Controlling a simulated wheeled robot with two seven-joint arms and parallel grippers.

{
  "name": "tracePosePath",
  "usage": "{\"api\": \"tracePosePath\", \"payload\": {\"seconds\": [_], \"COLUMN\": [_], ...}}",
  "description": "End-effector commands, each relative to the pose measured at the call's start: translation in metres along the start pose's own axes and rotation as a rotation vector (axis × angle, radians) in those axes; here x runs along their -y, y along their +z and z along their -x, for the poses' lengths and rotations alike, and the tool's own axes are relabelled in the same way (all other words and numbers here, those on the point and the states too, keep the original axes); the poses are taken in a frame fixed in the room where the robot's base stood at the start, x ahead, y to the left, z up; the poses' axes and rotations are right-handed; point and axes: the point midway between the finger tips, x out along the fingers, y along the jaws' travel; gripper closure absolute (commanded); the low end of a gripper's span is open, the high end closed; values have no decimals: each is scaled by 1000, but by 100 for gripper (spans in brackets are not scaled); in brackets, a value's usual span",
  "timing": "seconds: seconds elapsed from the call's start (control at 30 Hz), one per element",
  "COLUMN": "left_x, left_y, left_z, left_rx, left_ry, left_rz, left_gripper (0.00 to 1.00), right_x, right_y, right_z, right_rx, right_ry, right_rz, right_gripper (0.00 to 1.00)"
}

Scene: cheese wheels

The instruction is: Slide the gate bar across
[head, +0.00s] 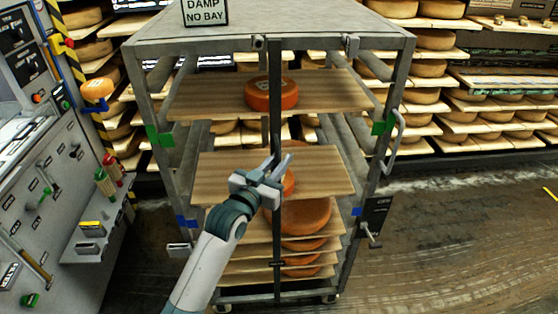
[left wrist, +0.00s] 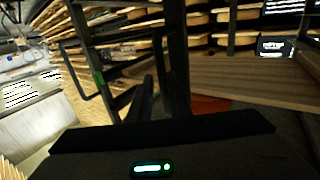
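The gate bar (head: 276,105) is a dark upright bar across the open front of a grey metal rack, near the middle of its width. My left gripper (head: 279,160) is at the bar about halfway up the rack, its two fingers apart with a gap between the tips. In the left wrist view the fingers (left wrist: 152,80) show as dark shapes, with a dark upright bar (left wrist: 178,35) close by. I cannot tell whether the bar is between the fingers or touching them. My right gripper is not in view.
The rack (head: 392,90) holds wooden boards (head: 335,92) with orange cheese wheels (head: 271,97). A sign (head: 205,12) reading "DAMP NO BAY" stands on top. A grey control panel (head: 40,185) is at the left. A handle (head: 396,140) sticks out at the rack's right. The floor right of it is clear.

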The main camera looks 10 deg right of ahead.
Motion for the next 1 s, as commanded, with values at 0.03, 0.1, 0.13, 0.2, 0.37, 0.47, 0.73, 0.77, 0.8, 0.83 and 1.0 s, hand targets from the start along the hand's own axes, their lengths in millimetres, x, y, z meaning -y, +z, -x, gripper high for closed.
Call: {"api": "tracePosePath", "payload": {"seconds": [0.03,0.1,0.13,0.2,0.37,0.47,0.73,0.77,0.8,0.83,1.0], "left_x": [0,0,0,0,1,1,1,1,1,1,1], "left_y": [1,1,1,1,2,2,4,4,4,4,4], "left_z": [0,0,0,0,2,6,35,39,46,51,84], "left_rx": [1,2,2,2,2,2,1,2,2,1,1], "left_ry": [0,0,0,0,-1,-1,-1,-1,0,0,0], "left_rz": [0,0,0,0,0,0,-1,-1,-1,-1,-1], "left_gripper": [83,83,83,83,83,83,83,83,83,83,83], "right_x": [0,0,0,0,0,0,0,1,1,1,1], "right_y": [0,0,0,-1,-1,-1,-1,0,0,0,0], "right_z": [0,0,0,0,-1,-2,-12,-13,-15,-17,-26], "right_rx": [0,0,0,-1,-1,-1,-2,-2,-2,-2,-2], "right_ry": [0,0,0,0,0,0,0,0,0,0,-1], "right_rz": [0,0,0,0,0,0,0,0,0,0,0], "right_gripper": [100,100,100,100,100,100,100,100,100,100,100]}}
